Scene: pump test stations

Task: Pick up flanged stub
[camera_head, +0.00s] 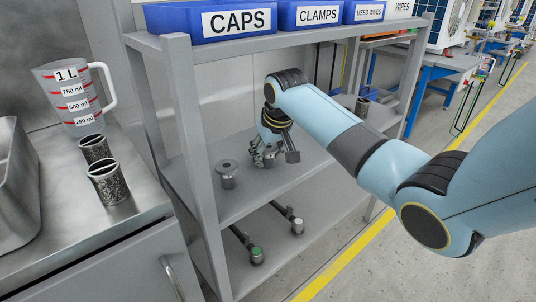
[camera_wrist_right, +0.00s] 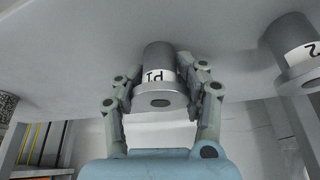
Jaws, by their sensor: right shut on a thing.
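The flanged stub is a grey cylinder with a wider flange and a white label that seems to read P1. In the right wrist view the stub (camera_wrist_right: 158,78) sits between the two fingers of my right gripper (camera_wrist_right: 158,88), which is shut on it. In the head view my right gripper (camera_head: 266,155) reaches down to the middle shelf, and the held stub is mostly hidden by the fingers. A second flanged stub (camera_head: 228,175) stands on the same shelf to the left; it also shows in the right wrist view (camera_wrist_right: 290,48), with a label ending in 2. My left gripper is not in view.
The grey shelf rack (camera_head: 190,130) has upright posts close around my arm. Blue bins for caps (camera_head: 215,20) and clamps (camera_head: 310,14) stand on top. Valve-like parts (camera_head: 257,255) lie on the lower shelf. A measuring jug (camera_head: 75,100) and dark speckled cylinders (camera_head: 108,183) stand on the left counter.

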